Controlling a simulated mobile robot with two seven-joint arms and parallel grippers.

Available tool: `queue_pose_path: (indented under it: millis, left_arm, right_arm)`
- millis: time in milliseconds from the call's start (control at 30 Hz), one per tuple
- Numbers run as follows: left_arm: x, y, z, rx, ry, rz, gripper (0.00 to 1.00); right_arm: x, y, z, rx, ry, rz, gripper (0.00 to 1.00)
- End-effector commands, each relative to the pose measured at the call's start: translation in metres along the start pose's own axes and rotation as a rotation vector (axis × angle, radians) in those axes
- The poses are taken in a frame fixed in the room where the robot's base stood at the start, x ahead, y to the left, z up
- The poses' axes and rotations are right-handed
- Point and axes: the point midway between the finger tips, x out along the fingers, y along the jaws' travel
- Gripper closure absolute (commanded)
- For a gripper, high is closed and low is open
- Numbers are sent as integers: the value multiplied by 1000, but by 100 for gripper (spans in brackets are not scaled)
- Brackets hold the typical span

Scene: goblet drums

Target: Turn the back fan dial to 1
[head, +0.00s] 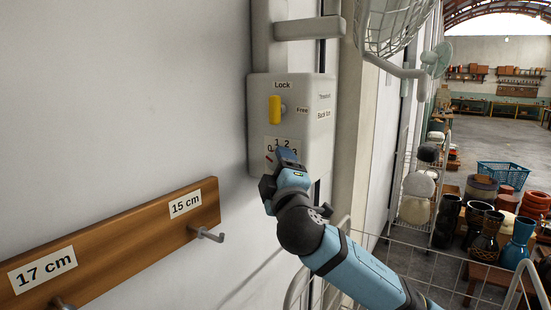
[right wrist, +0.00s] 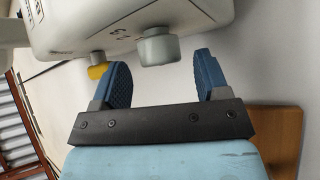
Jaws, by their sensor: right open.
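A pale control box (head: 262,120) is mounted on the wall in the head view, with a "Back fan" label on its side. Its face has a yellow lever (head: 275,109) under "Lock" and a number scale (head: 284,143) from 0 to 3. My right gripper (head: 286,160) is at the scale and hides the dial in the head view. In the right wrist view, the grey dial knob (right wrist: 158,46) lies between the tips of the open right gripper (right wrist: 162,60), with a gap on each side. The dial's setting cannot be read. My left gripper is out of view.
A wooden board (head: 125,240) with metal pegs and cm labels is on the wall at lower left. A wire fan guard (head: 393,25) hangs above right of the box. A wire rack (head: 395,242) and several drums stand at right.

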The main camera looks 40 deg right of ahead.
Motion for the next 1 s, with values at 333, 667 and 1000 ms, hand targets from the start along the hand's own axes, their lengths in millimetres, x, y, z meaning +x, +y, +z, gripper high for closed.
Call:
queue_pose_path:
  millis: [333, 667, 1000]
  left_arm:
    - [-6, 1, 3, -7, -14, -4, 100]
    - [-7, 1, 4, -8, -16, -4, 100]
    - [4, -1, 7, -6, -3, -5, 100]
  right_arm:
    - [19, 0, 0, 0, 0, 0, 32]
    - [19, -1, 0, 0, 0, -1, 71]
    - [18, -5, 1, 21, 1, 18, 80]
